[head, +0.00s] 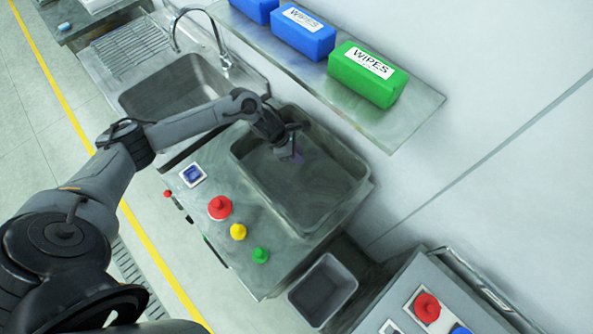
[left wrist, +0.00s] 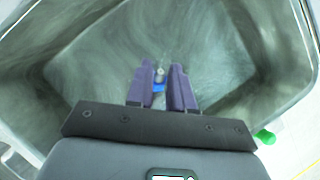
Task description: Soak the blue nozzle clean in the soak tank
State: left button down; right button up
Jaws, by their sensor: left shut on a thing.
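The soak tank (head: 267,196) is a grey metal basin set in the steel bench, with cloudy, swirling liquid inside. My left gripper (head: 291,154) reaches down inside the tank's outline in the head view. In the left wrist view its two purple fingers (left wrist: 161,86) are shut on a small blue piece, the blue nozzle (left wrist: 159,87). Only a little of the nozzle shows between the fingertips; the rest is hidden. I cannot tell how deep it is in the liquid. My right gripper is not in view.
A sink (head: 150,103) lies to the left. A shelf (head: 415,110) with wipes packs overhangs behind. A grey bin (head: 322,290) stands to the right.

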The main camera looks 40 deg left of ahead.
pick_arm(q)
jog(key=shift+r+p, duration=1.2)
jog(key=shift+r, duration=1.6)
jog(key=shift+r, duration=0.1)
jog(key=shift+r+p, duration=1)
jog(key=shift+r, duration=0.9)
